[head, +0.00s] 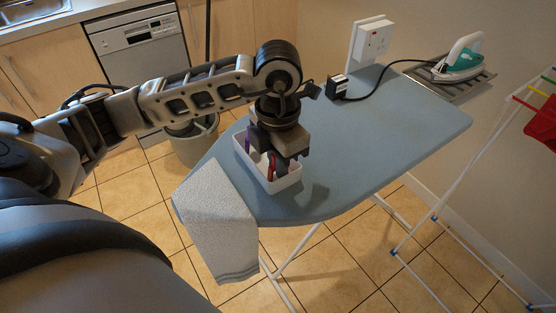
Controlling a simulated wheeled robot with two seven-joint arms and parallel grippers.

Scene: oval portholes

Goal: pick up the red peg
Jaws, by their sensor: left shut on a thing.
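The red peg (271,168) shows as a narrow upright strip inside a white tray (287,183) on the ironing board. My left gripper (277,159) points down into the tray from above. It is shut on the red peg, and its fingers hide much of the peg. I cannot tell whether the peg still touches the tray floor. A purple peg (248,139) stands at the tray's far left end. My right gripper is out of view.
The tray sits near the left end of the blue ironing board (370,140). A grey towel (215,215) hangs over the near edge. A black adapter (337,87) with a cord and an iron (462,60) are at the back. The board's right part is clear.

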